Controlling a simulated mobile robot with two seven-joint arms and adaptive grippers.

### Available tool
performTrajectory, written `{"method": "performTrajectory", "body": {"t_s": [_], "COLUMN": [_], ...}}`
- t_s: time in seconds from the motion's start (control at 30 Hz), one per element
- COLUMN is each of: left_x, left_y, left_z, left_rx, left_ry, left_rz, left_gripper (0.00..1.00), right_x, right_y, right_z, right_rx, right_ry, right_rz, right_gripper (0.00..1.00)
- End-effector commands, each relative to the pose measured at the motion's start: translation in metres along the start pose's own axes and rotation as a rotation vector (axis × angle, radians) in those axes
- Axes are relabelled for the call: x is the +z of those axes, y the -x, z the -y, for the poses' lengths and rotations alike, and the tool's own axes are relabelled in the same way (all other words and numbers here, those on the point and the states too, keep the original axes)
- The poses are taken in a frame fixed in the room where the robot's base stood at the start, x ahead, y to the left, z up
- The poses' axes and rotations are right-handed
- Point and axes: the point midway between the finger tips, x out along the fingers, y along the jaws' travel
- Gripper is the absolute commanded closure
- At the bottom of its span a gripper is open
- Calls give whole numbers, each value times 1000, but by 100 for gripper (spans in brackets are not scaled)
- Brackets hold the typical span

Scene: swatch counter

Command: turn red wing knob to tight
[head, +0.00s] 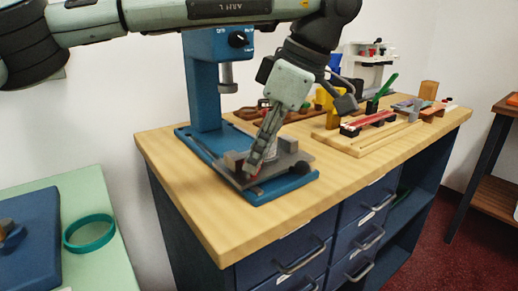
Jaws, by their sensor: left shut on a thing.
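A blue drill-press-like stand (203,95) rises from a blue base plate on the wooden counter. A grey vise (236,160) sits on that base. My left gripper (256,168) reaches down from above into the vise area, its fingers shut on a small part there. Only a little red (254,180) shows at the fingertips; it looks like the red wing knob, mostly hidden by the fingers. The knob's angle and any tight mark cannot be read. My right gripper is not in view.
A wooden board (372,144) with a red bar, a green-handled tool and blocks lies at the right of the counter (250,228). A green table with a teal ring (88,233) and a blue plate (35,262) is at lower left. The counter's front strip is clear.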

Motion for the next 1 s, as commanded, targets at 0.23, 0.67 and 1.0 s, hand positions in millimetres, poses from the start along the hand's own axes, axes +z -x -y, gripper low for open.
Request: {"method": "performTrajectory", "body": {"t_s": [0.23,0.67,1.0], "left_x": [-1,-2,-3], "left_y": [0,-1,-2], "left_z": [3,6,7], "left_rx": [84,235,315], "left_ry": [-204,-566,-759], "left_rz": [1,1,1], "left_gripper": [100,100,100], "right_x": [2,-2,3], "right_y": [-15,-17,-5], "right_z": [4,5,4], "right_rx": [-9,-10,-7], "right_ry": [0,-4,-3], "right_rz": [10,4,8], "right_gripper": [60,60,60]}}
